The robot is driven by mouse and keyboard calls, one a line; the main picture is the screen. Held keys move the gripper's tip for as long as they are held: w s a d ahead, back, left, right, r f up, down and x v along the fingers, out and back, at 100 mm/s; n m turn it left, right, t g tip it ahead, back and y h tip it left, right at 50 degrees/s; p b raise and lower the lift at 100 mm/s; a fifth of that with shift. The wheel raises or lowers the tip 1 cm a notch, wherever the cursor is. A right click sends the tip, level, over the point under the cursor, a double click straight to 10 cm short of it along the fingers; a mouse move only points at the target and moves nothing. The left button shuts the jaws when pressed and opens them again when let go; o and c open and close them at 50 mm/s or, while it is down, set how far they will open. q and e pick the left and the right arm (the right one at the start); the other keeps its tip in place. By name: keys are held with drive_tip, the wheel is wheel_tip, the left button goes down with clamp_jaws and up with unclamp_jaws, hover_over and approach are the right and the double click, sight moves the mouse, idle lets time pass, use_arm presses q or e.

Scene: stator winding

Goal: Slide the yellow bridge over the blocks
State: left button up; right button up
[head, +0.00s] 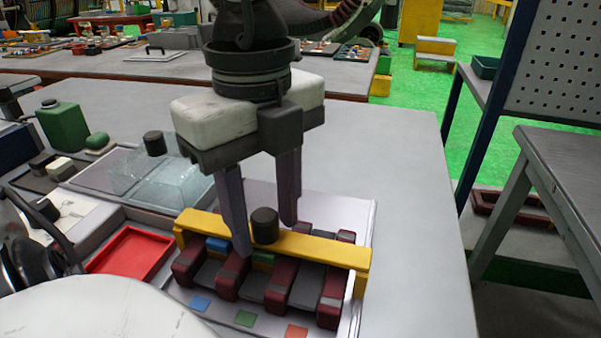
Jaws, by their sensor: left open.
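The yellow bridge (327,250) spans the row of dark red and grey blocks (281,286), its ends standing at the left and right of the row. A black knob (265,226) stands on top of the bridge. My left gripper (268,238) points down with its fingers apart. One finger is in front of the bridge and the other is by its far side, with the knob between them. I cannot tell whether the fingers touch it. Blue, green and orange squares (245,318) lie in front of the blocks. My right gripper is not in view.
A red tray (131,252) and a clear lidded box (160,180) with a black knob lie left of the blocks. A green container (62,128) stands at the back left. The grey table is clear to the right (420,230).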

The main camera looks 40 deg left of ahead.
use_arm(q)
drive_tip(key=shift+r+p, duration=0.75)
drive_tip(key=shift+r, duration=0.45)
drive_tip(key=shift+r+p, duration=1.1)
drive_tip(key=shift+r, duration=0.7)
